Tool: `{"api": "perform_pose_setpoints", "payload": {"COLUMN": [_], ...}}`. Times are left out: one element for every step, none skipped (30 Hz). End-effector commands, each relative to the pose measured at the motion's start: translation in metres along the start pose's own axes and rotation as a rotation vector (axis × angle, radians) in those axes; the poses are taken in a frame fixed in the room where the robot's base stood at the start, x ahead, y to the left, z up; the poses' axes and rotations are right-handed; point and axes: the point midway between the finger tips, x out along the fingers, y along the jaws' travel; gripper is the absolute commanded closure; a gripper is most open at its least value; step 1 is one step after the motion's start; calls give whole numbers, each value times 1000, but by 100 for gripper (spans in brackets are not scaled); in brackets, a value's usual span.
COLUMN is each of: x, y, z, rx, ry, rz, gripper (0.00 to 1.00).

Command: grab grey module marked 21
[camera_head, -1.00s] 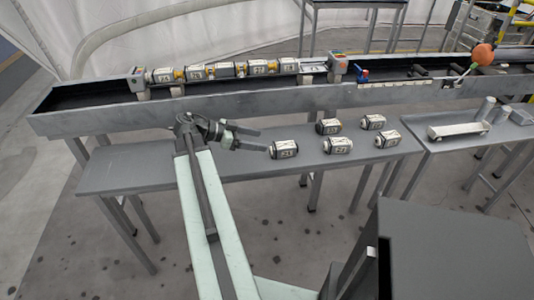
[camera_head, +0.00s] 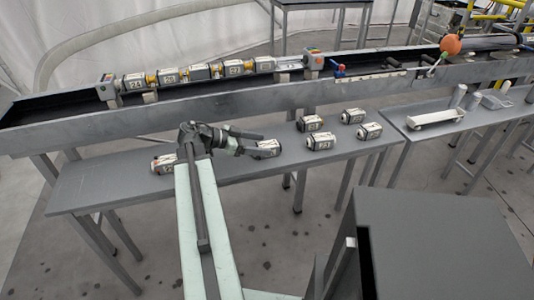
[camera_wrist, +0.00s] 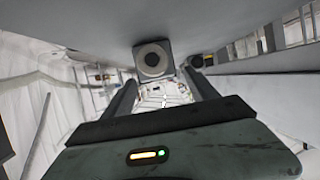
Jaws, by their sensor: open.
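Grey modules with pale number labels lie on the grey bench (camera_head: 110,181). One module (camera_head: 268,147) lies at the tips of my gripper (camera_head: 259,146); its number is too small to read surely, so I cannot tell whether it is 21. My gripper is open, a finger on either side of its near end. In the wrist view a module's round dark end (camera_wrist: 153,60) faces me between and just beyond the fingertips (camera_wrist: 162,76); no grip on it shows. Another module (camera_head: 163,164) lies left, partly behind my arm.
More modules stand right on the bench: a near one (camera_head: 320,142), one behind it (camera_head: 310,123), and two farther right (camera_head: 353,116) (camera_head: 369,131). A long trough (camera_head: 200,118) behind holds a row of modules (camera_head: 195,72).

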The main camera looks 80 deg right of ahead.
Motion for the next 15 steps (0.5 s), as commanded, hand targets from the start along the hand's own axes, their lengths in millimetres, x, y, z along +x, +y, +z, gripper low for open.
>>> {"api": "perform_pose_setpoints", "payload": {"x": [5,6,6,5,5,5,5,5,5,5,5,5,5,5,5], "y": [0,0,0,0,0,0,0,0,0,0,0,0,0,0,0], "z": [2,1,0,0,0,0,0,0,0,0,0,0,0,0,0], "rx": [0,0,-1,-1,-1,-1,-1,-1,-1,-1,-1,0,0,0,0], "ry": [0,0,0,0,0,0,0,0,0,0,0,0,0,0,0], "rz": [0,-1,-1,-1,-1,-1,-1,-1,-1,-1,0,0,0,0,0], "gripper": [33,33,33,33,33,33,36,44,55,63,72,83,91,100,100]}}
